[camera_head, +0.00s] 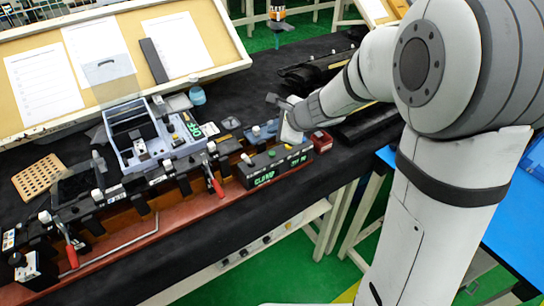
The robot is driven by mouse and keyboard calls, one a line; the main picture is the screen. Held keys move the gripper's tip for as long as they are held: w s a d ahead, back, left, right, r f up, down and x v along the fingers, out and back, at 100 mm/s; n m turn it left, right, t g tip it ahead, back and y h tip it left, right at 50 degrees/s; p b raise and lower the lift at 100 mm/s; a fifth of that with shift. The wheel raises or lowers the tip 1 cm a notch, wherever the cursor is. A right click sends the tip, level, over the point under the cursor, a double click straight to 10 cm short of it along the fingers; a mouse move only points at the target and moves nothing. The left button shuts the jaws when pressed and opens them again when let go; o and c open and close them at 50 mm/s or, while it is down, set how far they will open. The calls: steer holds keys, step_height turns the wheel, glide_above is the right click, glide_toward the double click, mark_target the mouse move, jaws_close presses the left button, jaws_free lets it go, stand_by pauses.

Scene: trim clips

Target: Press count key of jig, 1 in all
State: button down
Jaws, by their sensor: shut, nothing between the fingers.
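The jig is a long fixture with a red-brown base (185,205), black clamp blocks and red-handled levers, along the front of the black-covered bench. A dark display box (262,179) with lit green characters sits at its right end. Small buttons or knobs show on the box's top. I cannot tell which one is the count key. My gripper (288,136) is just behind the right part of this box, pointing down, shut and empty. Its fingertips are small and partly hidden, so I cannot tell whether they touch anything.
A grey-blue tray (133,128) with small parts stands behind the jig. A small red box (321,141) is right of my gripper. A perforated tan block (39,177) lies at the left. A sloped board (215,45) with papers stands at the back.

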step_height(320, 180, down, 6)
steer(key=b, duration=0.4)
steer(key=shift+b, duration=0.3)
stand_by(1.6)
steer(key=shift+f+b, duration=0.3)
steer(key=shift+b, duration=0.2)
steer(key=shift+f+b, duration=0.5)
steer(key=shift+b, duration=0.05)
stand_by(0.4)
steer(key=shift+r, duration=0.1)
steer(key=shift+r+p, duration=0.7)
steer(key=shift+r, duration=0.1)
step_height(320, 180, up, 5)
steer(key=p, duration=0.4)
